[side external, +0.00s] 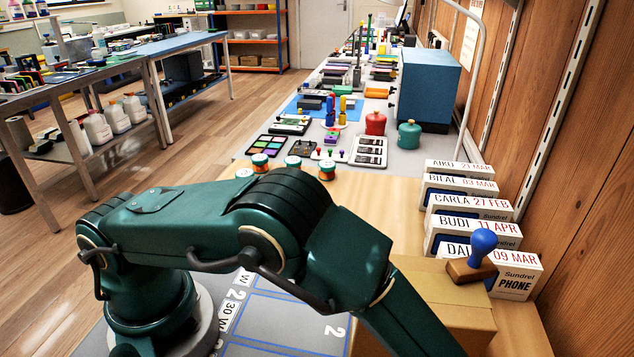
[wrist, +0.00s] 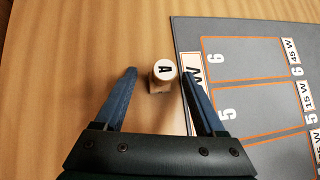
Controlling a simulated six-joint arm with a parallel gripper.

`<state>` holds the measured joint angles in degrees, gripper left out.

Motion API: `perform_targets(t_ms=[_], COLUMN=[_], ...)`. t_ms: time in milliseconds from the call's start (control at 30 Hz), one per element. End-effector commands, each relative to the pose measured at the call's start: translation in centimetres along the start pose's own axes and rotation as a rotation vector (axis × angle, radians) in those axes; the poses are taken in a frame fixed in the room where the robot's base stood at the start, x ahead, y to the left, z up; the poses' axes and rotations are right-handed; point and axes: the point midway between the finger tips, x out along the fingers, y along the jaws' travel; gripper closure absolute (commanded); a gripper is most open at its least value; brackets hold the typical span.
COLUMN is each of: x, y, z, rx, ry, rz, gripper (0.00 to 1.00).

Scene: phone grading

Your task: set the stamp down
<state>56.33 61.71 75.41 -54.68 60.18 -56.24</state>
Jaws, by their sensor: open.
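A small stamp-like piece (wrist: 161,84) with a round white top marked "A" and a light brown body stands on the wooden table in the wrist view. My gripper (wrist: 158,74) is open around it, one finger to each side. The right finger is close to its side; I cannot tell whether they touch. A stamp with a blue knob handle (side external: 482,246) and a brown base rests on a cardboard box (side external: 440,292) at the lower right of the side view. My gripper is out of sight in that view.
A grey mat (wrist: 188,28) with numbered, outlined cells lies right of my gripper. White phone boxes (side external: 470,205) with names and dates stand along the wall side. Orange-and-green spools (side external: 260,162), a red pot (side external: 375,123) and a green pot (side external: 409,134) stand farther back.

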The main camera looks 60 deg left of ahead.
Motion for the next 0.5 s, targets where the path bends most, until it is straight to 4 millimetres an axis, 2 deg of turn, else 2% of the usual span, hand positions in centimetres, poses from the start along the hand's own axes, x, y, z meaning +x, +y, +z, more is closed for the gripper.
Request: perform_targets(t_ms=[100,167,200,300,500], x=[-0.02,-0.03,-0.04,-0.04,-0.06], y=[0.00,0.01,0.01,0.01,0.01], z=[-0.01,-0.01,-0.01,-0.01,-0.01], rx=[0.000,0.000,0.000,0.000,0.000], ry=[0.000,0.000,0.000,0.000,0.000], rz=[0.000,0.000,0.000,0.000,0.001], gripper=[0.28,0.51,0.66,1.00,1.00])
